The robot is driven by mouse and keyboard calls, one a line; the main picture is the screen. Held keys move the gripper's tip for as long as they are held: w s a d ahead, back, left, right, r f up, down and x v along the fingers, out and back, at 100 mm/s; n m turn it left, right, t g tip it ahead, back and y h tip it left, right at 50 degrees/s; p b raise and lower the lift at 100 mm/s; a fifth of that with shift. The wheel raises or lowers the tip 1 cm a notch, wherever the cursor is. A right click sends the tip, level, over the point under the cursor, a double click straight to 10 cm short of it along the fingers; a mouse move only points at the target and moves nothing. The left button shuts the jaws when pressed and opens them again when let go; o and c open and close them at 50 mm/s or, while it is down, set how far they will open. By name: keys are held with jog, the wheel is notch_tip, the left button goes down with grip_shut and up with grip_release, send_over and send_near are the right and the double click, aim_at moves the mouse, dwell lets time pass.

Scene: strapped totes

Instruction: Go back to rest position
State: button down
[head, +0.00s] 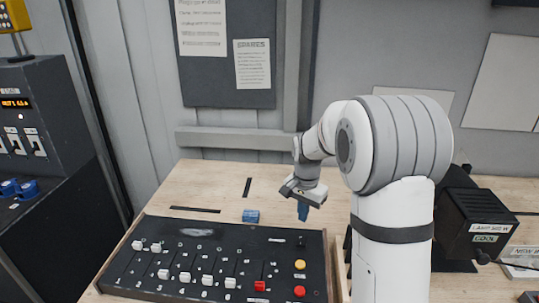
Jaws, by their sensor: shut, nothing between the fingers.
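My gripper (303,211) is at the end of my bent white arm, above the wooden bench and just behind the right end of the black slider panel. It points down and its blue fingertips are together, with nothing seen between them. A small blue block (251,216) lies on the bench to the left of my gripper, apart from it, behind the panel. No marked rest position shows in this view.
The black panel (190,233) has several white sliders, a red slider and yellow and red buttons. A black labelled box (484,226) stands right of my arm. A dark console (40,150) stands at the left. The bench (205,180) has clear room at the back left.

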jog(key=s+r+n+t, duration=0.1)
jog(key=s+r+n, duration=0.3)
jog(key=s, duration=0.9)
jog(key=s+r+n+t, duration=0.2)
jog(key=s+r+n, duration=0.2)
jog(key=s, duration=0.9)
jog(key=shift+s+r, duration=0.15)
jog(key=shift+r, duration=0.5)
